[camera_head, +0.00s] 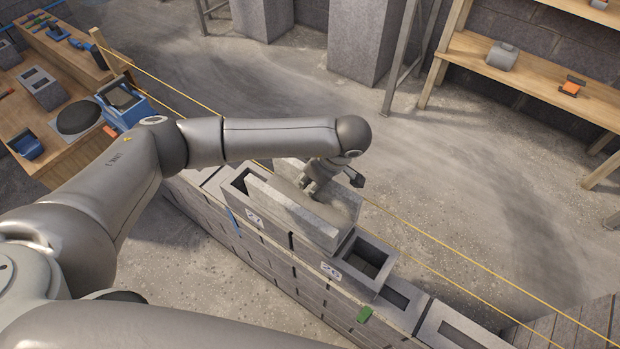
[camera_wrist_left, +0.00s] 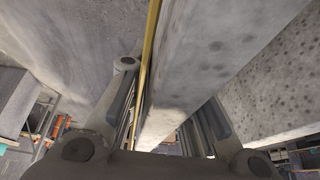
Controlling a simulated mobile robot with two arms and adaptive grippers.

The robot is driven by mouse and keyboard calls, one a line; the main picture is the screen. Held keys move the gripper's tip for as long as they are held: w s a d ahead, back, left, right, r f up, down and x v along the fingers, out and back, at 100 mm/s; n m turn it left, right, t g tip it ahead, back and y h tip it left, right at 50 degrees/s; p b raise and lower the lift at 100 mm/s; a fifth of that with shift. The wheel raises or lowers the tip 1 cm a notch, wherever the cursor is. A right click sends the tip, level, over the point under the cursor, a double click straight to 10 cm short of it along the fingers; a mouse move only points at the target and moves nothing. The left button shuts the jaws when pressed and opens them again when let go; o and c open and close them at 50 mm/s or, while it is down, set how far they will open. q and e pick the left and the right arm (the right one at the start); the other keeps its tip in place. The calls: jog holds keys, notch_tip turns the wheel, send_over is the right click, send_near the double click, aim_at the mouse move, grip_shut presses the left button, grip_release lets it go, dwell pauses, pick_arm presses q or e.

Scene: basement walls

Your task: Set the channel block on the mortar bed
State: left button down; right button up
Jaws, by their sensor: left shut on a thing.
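The channel block (camera_head: 292,210) is a long grey concrete trough at the top of the block wall, beside the hollow blocks marked 27 and 26. My left gripper (camera_head: 332,180) comes down from above and is shut on one upright wall of it. In the left wrist view the fingers (camera_wrist_left: 165,105) straddle that pitted concrete wall (camera_wrist_left: 205,55). The block looks roughly level and in line with the wall. I cannot tell whether it touches what lies below. The mortar bed is not clearly visible; the block hides the wall top under it. My right gripper is not in view.
A hollow block (camera_head: 365,260) marked 26 stands close beside the channel block. Yellow string lines (camera_head: 430,236) run along the wall; one passes close to my left fingers. A workbench (camera_head: 60,150) stands left, wooden shelves (camera_head: 530,80) right.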

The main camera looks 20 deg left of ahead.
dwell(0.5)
pick_arm(q)
jog(key=c, duration=1.3)
grip_release()
jog(key=shift+o, duration=0.3)
jog(key=shift+s+f, duration=0.1)
jog(key=shift+f, duration=0.1)
